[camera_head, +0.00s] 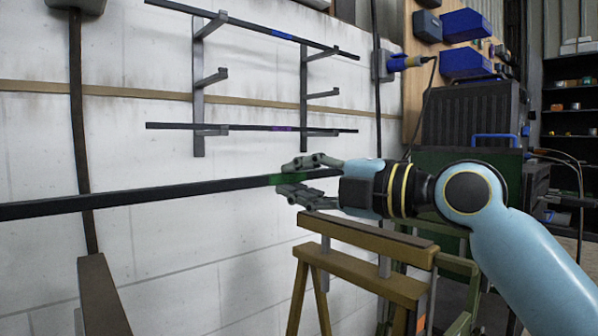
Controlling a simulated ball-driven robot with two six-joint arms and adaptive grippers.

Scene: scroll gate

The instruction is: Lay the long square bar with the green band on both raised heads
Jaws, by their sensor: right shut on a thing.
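The long dark square bar (150,193) runs from the left picture edge to my right gripper, its far-left end out of view. Its green band (281,180) shows at my right gripper (303,178), which is shut on the bar around the band. The bar is held level or nearly so. One raised head (370,236), a brown beam on a trestle, stands below and right of the gripper; the bar appears above it, apart from it. The other raised head (103,295) shows at the lower left, below the bar. My left gripper is not in view.
A wall rack (198,100) holds a bar with a blue band (283,35) on top and one with a purple band (282,128) lower down; its middle arms are empty. Blue bins (466,62), a dark cabinet (470,115) and shelves (570,110) stand at the right.

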